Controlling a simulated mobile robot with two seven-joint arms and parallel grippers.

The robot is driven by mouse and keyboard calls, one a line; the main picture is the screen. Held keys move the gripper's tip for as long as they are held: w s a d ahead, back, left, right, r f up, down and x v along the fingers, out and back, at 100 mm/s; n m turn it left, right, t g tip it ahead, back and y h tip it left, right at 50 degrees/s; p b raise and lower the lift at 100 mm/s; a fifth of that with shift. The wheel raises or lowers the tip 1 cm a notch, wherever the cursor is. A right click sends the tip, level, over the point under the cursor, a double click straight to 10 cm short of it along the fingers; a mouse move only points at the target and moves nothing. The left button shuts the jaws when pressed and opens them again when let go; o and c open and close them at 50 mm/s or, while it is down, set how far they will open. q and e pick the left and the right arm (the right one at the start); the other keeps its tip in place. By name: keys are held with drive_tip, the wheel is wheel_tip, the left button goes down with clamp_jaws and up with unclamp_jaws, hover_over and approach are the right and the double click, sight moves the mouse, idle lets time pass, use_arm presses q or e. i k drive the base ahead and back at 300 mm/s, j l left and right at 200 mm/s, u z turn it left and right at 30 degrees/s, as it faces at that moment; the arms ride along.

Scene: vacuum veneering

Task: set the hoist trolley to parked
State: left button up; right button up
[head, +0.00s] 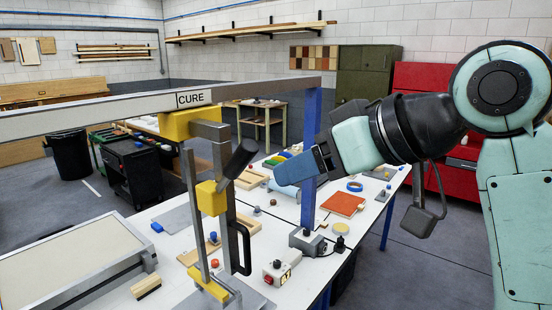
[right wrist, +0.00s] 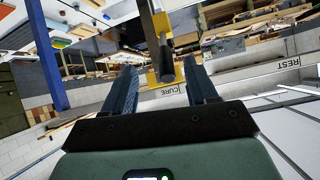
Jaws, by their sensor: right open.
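A dark round handle (head: 240,158) sticks out from this frame. My right gripper (head: 287,171) is to the right of the handle, with a gap between them in the head view. In the right wrist view the gripper (right wrist: 159,74) is open, and the dark handle (right wrist: 163,32) shows between its fingers. The left gripper is out of view.
A REST label (right wrist: 286,64) is also on the rail. A blue post (head: 311,140) stands behind my right gripper.

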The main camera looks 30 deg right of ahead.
sight(205, 122)
drive_tip(key=k+l, duration=0.2)
drive_tip(key=k, duration=0.3)
drive_tip(key=k+l, duration=0.25)
drive_tip(key=k, duration=0.2)
